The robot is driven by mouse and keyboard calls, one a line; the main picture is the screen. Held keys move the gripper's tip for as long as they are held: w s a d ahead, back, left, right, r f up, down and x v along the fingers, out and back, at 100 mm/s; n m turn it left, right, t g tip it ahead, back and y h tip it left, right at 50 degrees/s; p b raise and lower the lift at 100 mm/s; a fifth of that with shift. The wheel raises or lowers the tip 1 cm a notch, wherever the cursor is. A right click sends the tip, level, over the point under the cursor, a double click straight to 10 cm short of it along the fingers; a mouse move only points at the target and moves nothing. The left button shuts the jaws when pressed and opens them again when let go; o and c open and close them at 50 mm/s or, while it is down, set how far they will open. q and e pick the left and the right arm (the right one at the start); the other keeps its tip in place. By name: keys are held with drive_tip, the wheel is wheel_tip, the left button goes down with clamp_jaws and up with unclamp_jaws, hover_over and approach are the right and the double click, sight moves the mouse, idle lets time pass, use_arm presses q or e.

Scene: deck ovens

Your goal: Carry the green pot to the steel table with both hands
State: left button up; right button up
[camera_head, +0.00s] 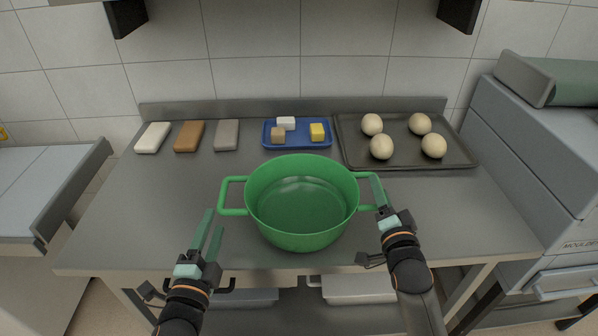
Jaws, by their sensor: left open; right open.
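The green pot (302,232) stands upright on the steel table (150,215), near the middle of its front part. It is open at the top and looks empty. It has a loop handle on each side. My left gripper (210,228) is open, in front of and just below the pot's left handle (232,196), apart from it. My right gripper (378,192) is open at the right handle, with a finger overlapping it in the view. I cannot tell whether it touches the handle.
Behind the pot lie a blue tray (268,143) with small blocks and a dark tray (350,158) with several dough balls. White, brown and grey blocks (190,136) lie at the back left. A machine (530,150) stands at the right. The table's left part is clear.

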use_arm(q)
drive_tip(key=shift+s, duration=0.5)
use_arm(e)
drive_tip(key=shift+s, duration=0.3)
drive_tip(key=s, duration=1.1)
drive_tip(key=shift+s+d, duration=0.2)
drive_tip(key=shift+d, duration=0.25)
use_arm(q)
drive_tip(key=shift+s, duration=0.15)
use_arm(e)
drive_tip(key=shift+s, duration=0.1)
